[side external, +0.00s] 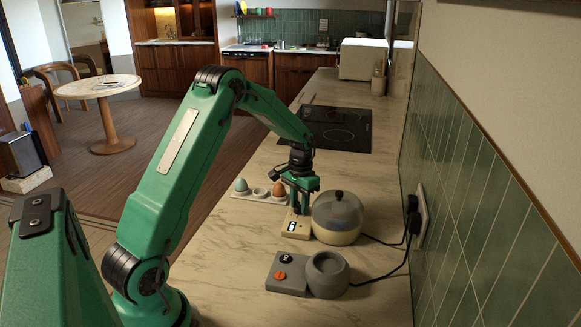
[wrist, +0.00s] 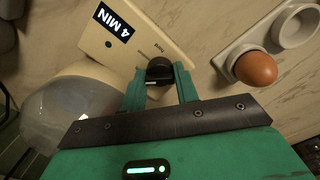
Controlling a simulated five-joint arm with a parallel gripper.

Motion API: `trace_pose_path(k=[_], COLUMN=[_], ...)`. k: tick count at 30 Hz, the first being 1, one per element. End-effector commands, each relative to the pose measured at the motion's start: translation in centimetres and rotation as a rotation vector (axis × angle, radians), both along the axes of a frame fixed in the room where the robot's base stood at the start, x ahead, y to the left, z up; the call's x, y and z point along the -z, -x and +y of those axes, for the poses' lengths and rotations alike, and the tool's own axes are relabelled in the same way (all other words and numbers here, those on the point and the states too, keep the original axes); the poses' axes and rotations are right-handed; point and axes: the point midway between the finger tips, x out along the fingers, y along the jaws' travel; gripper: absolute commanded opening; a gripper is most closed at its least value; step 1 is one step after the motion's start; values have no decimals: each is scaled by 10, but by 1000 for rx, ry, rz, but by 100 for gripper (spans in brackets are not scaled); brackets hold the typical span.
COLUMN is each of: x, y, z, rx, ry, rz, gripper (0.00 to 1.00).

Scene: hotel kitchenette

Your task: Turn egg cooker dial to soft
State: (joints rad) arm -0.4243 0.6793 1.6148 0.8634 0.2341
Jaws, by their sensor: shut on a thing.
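The egg cooker (side external: 338,217) stands on the counter with a clear dome lid and a cream base. Its cream control panel (side external: 296,226) juts toward the left and carries a "4 MIN" label (wrist: 115,22) in the wrist view. The black dial (wrist: 159,71) sits on this panel. My gripper (side external: 299,205) points down over the panel. In the wrist view my gripper (wrist: 160,82) has its two green fingers on either side of the dial, shut on it. Small print lies beside the dial, too small to read surely.
An egg tray (wrist: 238,48) holds a brown egg (wrist: 256,69) close to my gripper; a blue-green egg (side external: 241,185) sits at its other end. A grey appliance (side external: 326,275) with an orange knob stands in front. Cords run to the wall outlet (side external: 421,213).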

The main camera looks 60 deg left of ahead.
Motion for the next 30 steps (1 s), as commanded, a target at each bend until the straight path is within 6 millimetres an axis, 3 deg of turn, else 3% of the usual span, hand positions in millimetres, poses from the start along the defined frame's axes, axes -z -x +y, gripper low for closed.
trace_pose_path(k=[1, 2, 5, 19, 30], x=[1, 1, 1, -7, -50], y=[3, 3, 2, 0, 0], z=[4, 4, 4, 2, 3], rx=[-10, -10, -9, -6, -7], ry=[1, 1, 1, -2, -2], rz=[2, 2, 2, -4, -4], gripper=[8, 34, 52, 52, 52])
